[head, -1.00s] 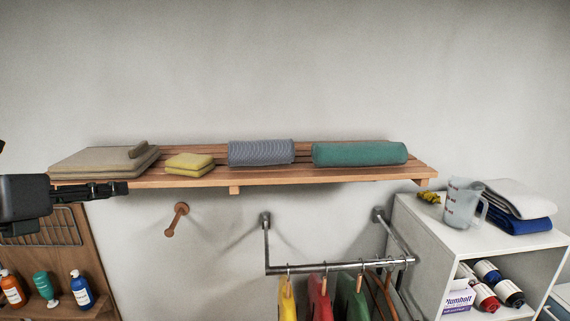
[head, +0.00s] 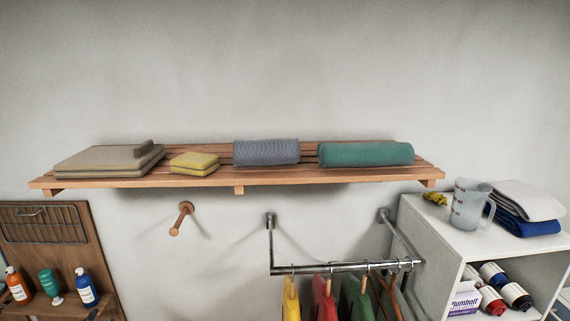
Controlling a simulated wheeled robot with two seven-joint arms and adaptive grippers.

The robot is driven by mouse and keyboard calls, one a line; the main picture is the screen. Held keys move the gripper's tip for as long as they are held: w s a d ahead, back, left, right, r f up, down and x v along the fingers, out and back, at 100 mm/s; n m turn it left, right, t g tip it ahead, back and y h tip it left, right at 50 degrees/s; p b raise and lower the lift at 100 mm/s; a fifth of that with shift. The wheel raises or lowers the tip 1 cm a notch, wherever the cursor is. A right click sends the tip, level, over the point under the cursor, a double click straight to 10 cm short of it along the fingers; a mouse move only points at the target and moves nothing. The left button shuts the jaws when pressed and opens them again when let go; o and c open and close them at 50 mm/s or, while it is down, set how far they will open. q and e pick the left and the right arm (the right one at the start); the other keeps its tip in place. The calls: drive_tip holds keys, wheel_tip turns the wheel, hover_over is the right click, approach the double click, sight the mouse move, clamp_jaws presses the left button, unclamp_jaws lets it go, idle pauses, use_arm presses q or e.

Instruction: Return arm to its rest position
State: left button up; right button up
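Neither of my arms nor grippers shows in the head view now. A slatted wooden wall shelf (head: 205,181) runs across the middle of the view. On it, from left to right, lie a folded beige cloth stack (head: 100,160), a small folded yellow cloth stack (head: 194,162), a rolled grey-blue towel (head: 266,152) and a rolled green towel (head: 366,154).
A wooden peg (head: 181,219) and a metal hanging rail (head: 335,267) with coloured items are below the shelf. A white cabinet (head: 430,225) at right bears a measuring jug (head: 467,207) and folded cloths (head: 525,205). A wooden board (head: 75,255) with bottles is at lower left.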

use_arm(q)
drive_tip(key=s+d+f+n+g, duration=0.2)
drive_tip(key=s+f+n+g, duration=0.3)
drive_tip(key=f, duration=0.6)
drive_tip(key=s+d+f+n+g, duration=0.1)
drive_tip(key=s+d+f+g, duration=0.1)
drive_tip(key=s+f, duration=0.7)
drive_tip(key=s+d+f+n+g+h, duration=0.2)
drive_tip(key=s+d+f+g+h, duration=0.3)
drive_tip(key=s+d+f, duration=0.95)
wheel_tip(320, 180, down, 35)
drive_tip(key=d+g+b, duration=0.1)
drive_tip(key=g+b, duration=0.2)
drive_tip(key=b, duration=0.2)
drive_tip(key=s+f+m+g+b, duration=0.1)
drive_tip(key=s+f+b, duration=0.4)
drive_tip(key=s+f, duration=1.4)
wheel_tip(320, 180, down, 4)
drive_tip(key=shift+s+r, duration=0.1)
drive_tip(key=shift+s, duration=0.25)
drive_tip(key=shift+d, duration=0.1)
